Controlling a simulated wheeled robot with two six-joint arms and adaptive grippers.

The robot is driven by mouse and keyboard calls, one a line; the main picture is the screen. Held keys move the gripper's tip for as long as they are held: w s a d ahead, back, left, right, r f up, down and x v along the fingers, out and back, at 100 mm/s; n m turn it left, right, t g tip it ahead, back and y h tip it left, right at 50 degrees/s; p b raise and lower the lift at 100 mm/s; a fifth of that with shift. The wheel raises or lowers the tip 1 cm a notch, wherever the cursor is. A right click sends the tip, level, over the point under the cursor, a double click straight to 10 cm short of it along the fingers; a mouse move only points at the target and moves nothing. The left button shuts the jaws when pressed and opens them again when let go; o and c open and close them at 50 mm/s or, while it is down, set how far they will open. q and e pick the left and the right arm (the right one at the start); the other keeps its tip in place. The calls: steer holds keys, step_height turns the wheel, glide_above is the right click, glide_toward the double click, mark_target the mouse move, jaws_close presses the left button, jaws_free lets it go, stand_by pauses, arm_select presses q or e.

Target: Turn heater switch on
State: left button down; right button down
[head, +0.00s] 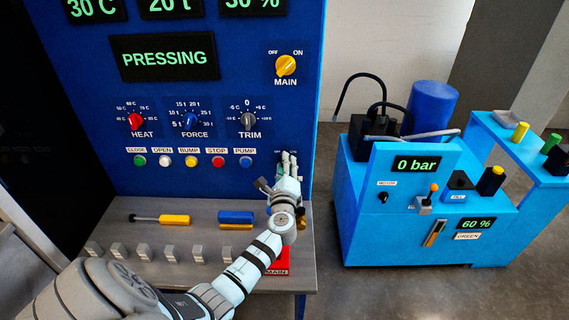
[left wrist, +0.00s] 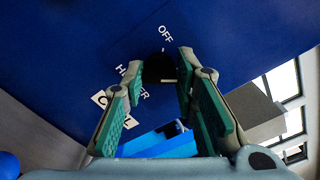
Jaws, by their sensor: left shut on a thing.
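The heater switch is a black knob (left wrist: 160,68) on the blue panel in the left wrist view. The word OFF stands above it, and a partly covered HEATER label stands to its lower left. My left gripper (left wrist: 161,72) has its fingertips on either side of the knob and is shut on it. In the head view, my left gripper (head: 288,163) reaches the lower right of the blue press panel (head: 150,108) and hides the switch. Which way the knob points I cannot tell for sure. My right gripper is not in view.
A yellow MAIN switch (head: 286,66) sits higher on the panel. Several coloured buttons sit left of my gripper, including the blue PUMP button (head: 246,162). A grey shelf (head: 185,272) below holds a yellow-handled tool (head: 174,219) and several grey blocks. A blue pump cart (head: 375,235) stands to the right.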

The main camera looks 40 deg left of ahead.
arm_select(q)
steer(key=shift+r+m+p, duration=0.1)
steer(key=shift+m+p, duration=0.2)
steer(key=shift+m, duration=0.7)
steer(key=c, duration=1.3)
jaws_free()
steer(key=v, duration=1.2)
steer(key=shift+w, duration=0.1)
